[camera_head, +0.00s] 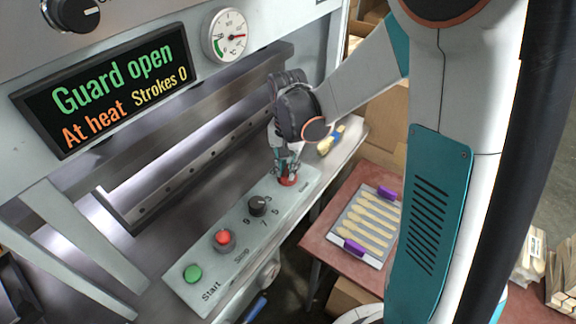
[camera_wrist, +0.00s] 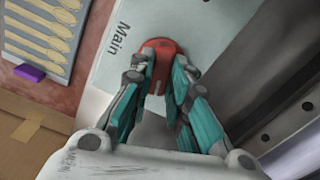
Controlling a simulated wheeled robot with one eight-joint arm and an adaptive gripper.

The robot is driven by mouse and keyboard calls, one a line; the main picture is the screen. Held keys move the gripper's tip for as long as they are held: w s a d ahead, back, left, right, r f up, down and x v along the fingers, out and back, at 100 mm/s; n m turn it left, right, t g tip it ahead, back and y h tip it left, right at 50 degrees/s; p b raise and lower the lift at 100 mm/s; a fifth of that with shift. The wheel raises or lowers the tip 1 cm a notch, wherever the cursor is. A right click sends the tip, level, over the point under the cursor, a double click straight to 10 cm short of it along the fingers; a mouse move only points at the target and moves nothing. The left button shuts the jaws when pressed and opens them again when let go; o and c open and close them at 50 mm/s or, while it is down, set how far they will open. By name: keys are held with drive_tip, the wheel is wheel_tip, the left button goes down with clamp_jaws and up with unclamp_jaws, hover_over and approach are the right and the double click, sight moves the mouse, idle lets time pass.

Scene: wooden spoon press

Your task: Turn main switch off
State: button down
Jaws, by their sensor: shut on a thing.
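The main switch is a red round knob (camera_wrist: 160,46) on the light control panel, next to the printed word "Main" in the wrist view. In the head view the red knob (camera_head: 287,181) sits at the panel's far right end, partly hidden by my gripper. My gripper (camera_head: 285,170) reaches down onto it from above. In the wrist view my gripper (camera_wrist: 163,75) has its teal fingers closed in on both sides of the red knob. The knob's exact turn position is hidden by the fingers.
The control panel (camera_head: 175,270) also carries a green Start button (camera_head: 193,273), a red Stop button (camera_head: 223,238) and a black dial (camera_head: 258,205). A display (camera_head: 105,85) reads "Guard open", "At heat", "Strokes 0". A tray of wooden spoons (camera_head: 346,238) lies on a reddish table to the right.

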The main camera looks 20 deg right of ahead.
drive_tip(key=n, duration=0.7)
drive_tip(key=shift+a, duration=0.1)
drive_tip(key=n, duration=0.4)
drive_tip(key=shift+a+n, duration=0.1)
drive_tip(key=shift+n, duration=1.7)
drive_tip(key=c, duration=1.5)
unclamp_jaws()
